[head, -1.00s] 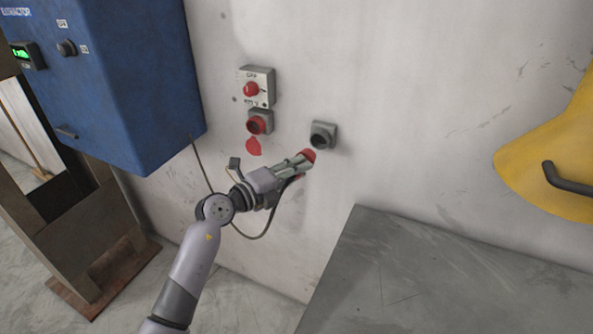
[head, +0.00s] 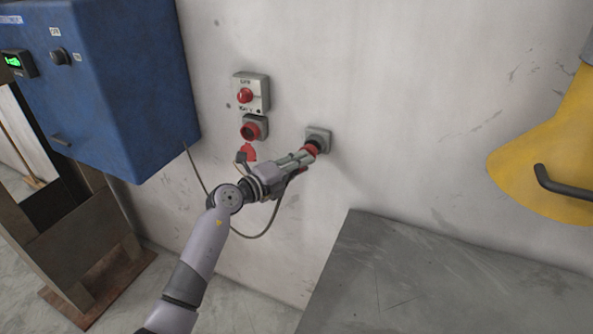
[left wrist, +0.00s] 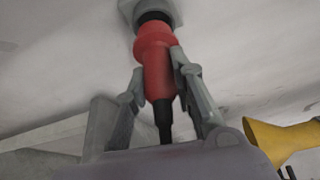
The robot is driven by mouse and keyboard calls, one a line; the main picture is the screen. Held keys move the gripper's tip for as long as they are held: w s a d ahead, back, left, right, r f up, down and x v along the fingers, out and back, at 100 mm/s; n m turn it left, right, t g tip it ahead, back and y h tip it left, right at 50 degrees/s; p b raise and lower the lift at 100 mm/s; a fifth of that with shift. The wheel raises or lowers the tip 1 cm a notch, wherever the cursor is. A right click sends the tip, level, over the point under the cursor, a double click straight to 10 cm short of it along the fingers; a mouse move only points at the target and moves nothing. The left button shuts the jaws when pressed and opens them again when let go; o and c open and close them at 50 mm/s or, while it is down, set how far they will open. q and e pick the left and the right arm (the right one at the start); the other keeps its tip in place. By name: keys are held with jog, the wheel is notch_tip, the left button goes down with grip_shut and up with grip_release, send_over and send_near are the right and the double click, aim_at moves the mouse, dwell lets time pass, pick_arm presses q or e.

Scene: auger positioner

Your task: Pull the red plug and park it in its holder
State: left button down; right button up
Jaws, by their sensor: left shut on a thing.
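The red plug (left wrist: 156,62) is held between the fingers of my left gripper (left wrist: 158,78), which is shut on it. In the left wrist view its front end meets the dark opening of the grey holder (left wrist: 128,8) on the wall; how deep it sits I cannot tell. In the head view the left gripper (head: 306,156) and the plug (head: 309,150) are right at the holder (head: 319,131). The red-rimmed socket (head: 254,128) to the left is empty, with its red flap (head: 248,151) hanging below. My right gripper is not in view.
A switch box with a red knob (head: 246,95) is above the socket. A blue cabinet (head: 130,80) stands at left, a grey table top (head: 420,280) lies at lower right, and a yellow object with a dark handle (head: 545,165) is at far right. A cable (head: 277,215) hangs below the gripper.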

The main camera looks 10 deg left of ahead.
aim_at(312, 150)
pick_arm(q)
jog(key=shift+w+r, duration=0.1)
jog(key=shift+w, duration=0.1)
jog(key=shift+p, duration=0.4)
dwell(0.4)
dwell(0.5)
jog(key=shift+p, duration=0.75)
dwell(0.6)
jog(key=shift+w+d, duration=0.1)
jog(key=shift+w, duration=0.25)
jog(key=shift+w, duration=0.3)
jog(key=shift+w+d+b, duration=0.25)
jog(key=shift+w+b, duration=0.3)
jog(key=shift+w, duration=0.5)
jog(key=c, duration=1.3)
grip_release()
